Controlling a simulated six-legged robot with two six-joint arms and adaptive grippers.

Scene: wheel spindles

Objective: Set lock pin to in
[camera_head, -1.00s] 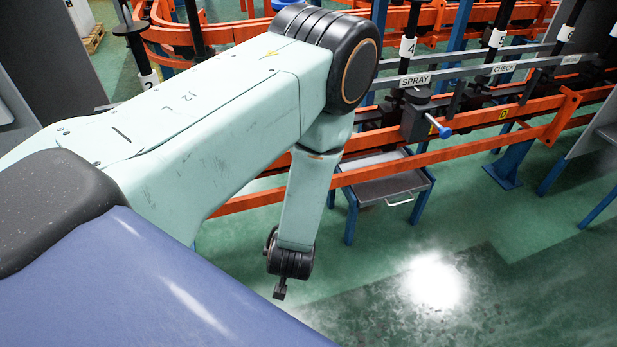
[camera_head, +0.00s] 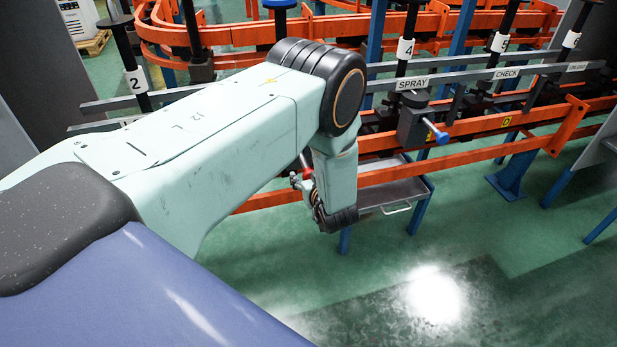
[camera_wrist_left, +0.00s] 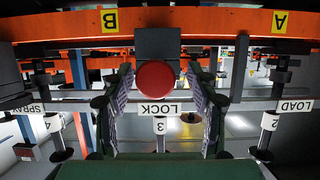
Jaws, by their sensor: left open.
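In the left wrist view, which is upside down, a round red knob (camera_wrist_left: 155,82) on a dark block (camera_wrist_left: 158,42) shows beside the LOCK label (camera_wrist_left: 158,108); I take it for the lock pin. My left gripper (camera_wrist_left: 159,92) is open, its two fingers left and right of the knob in the picture. I cannot tell how deep the knob lies between them or whether they touch it. In the head view the left gripper (camera_head: 301,181) is mostly hidden behind my wrist. The pin's position, in or out, cannot be told. My right gripper is out of view.
Orange rails (camera_head: 380,170) and grey labelled bars run across the station. A blue-tipped handle (camera_head: 441,138) sits below the SPRAY label. A grey tray (camera_head: 393,194) stands low under the rail. Numbered black spindles (camera_head: 135,78) stand behind. The green floor in front is clear.

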